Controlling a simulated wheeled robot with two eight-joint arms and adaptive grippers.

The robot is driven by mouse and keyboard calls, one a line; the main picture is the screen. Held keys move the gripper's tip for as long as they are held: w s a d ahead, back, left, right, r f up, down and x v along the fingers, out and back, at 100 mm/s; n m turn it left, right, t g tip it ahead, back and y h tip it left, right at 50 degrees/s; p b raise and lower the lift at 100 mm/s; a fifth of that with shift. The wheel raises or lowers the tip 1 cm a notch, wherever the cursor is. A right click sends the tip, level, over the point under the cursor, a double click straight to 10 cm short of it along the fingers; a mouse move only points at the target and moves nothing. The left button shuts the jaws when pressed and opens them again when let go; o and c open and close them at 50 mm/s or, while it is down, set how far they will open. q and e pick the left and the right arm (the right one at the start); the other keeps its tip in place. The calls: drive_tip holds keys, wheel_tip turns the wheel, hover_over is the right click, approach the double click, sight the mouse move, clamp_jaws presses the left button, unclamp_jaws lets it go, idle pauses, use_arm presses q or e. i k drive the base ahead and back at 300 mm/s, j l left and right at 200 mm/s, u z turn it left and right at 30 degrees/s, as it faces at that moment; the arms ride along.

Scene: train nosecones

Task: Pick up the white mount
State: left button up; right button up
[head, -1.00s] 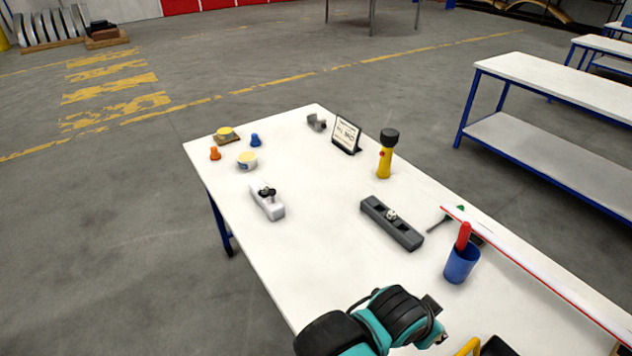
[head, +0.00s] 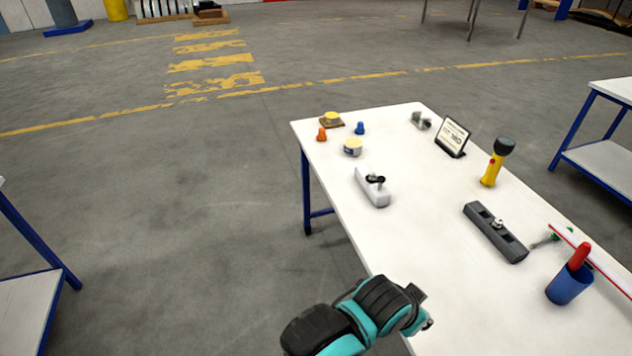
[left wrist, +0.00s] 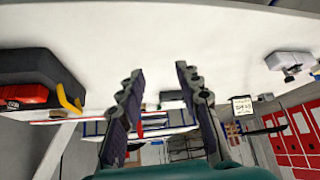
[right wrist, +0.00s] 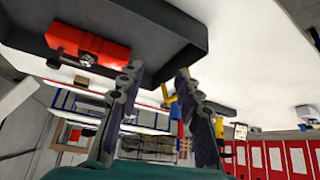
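In the head view my left arm comes in at the bottom, beside the table's near edge. My right gripper (right wrist: 158,76) is open and empty, near a dark tray; it is outside the head view.
On the table (head: 440,290) stand a dark grey block (head: 495,233), a yellow flashlight (head: 496,163), a blue cup (head: 568,286), a sign (head: 452,137) and a yellow-topped round piece (head: 353,147). A dark tray (right wrist: 180,25) holds a red block (right wrist: 88,44). Open floor lies left.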

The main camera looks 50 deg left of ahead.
sight(379, 199)
drive_tip(key=i+j+u, duration=0.15)
drive_tip(key=u, duration=0.3)
drive_tip(key=i+j+u, duration=0.15)
drive_tip(key=u, duration=0.35)
drive_tip(key=i+u, duration=0.15)
drive_tip(key=u, duration=0.3)
drive_tip(key=k, duration=0.3)
drive_tip(key=k+j+z, duration=0.1)
drive_tip(key=z, duration=1.05)
drive_tip(key=i+j+z, duration=0.1)
drive_tip(key=j+z, duration=0.3)
drive_tip(key=j, duration=0.15)
drive_tip(key=j+z, duration=0.4)
drive_tip(key=j, duration=0.2)
drive_tip(key=k+j+z, duration=0.1)
drive_tip(key=j+z, duration=0.35)
drive_tip(key=k+j, duration=0.1)
drive_tip(key=j, duration=0.85)
drive_tip(key=k+j, duration=0.15)
drive_tip(key=j, duration=0.3)
